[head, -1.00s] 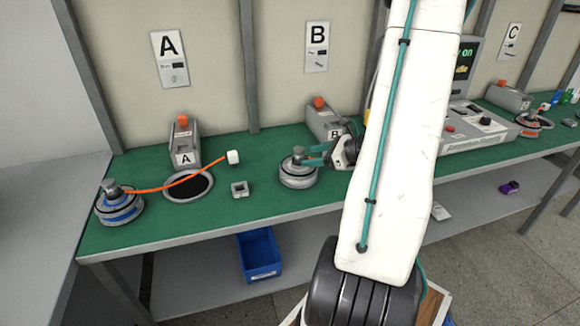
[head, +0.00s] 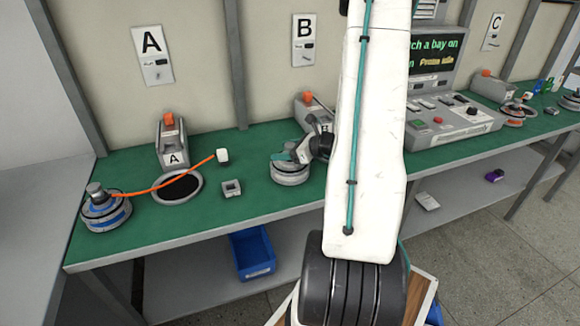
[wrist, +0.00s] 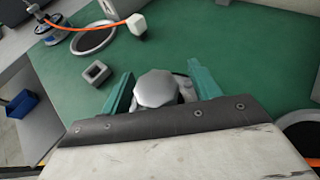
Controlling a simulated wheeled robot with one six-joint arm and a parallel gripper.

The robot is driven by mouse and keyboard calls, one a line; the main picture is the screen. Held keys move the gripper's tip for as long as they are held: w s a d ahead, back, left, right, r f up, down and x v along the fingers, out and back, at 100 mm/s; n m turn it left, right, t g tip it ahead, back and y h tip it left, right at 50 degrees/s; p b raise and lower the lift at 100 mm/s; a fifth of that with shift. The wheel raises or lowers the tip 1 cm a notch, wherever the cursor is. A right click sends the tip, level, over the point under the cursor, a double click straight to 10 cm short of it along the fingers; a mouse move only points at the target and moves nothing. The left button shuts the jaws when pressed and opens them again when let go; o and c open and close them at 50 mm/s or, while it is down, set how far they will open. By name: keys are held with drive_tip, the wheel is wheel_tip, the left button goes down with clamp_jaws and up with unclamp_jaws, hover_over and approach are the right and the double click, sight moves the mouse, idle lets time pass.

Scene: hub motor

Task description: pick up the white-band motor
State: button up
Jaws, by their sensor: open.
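The white-band motor (head: 290,174) stands upright on the green bench in front of bay B, a round silver-grey body with a pale band. My gripper (head: 291,155) is over its top, coming from the right, and partly hides it. The rest of the motor is mostly hidden behind the knob and my gripper. I cannot tell whether a finger touches it.
A blue-band motor (head: 105,210) with an orange cable stands at the bench's left end, beside a round dark-centred ring (head: 158,198). A small grey square block (head: 231,188) lies left of the white-band motor. Bay B's orange-topped fixture (head: 312,104) is close behind. A control console (head: 450,125) stands right.

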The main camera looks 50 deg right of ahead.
clamp_jaws()
drive_tip(key=shift+r, duration=0.1)
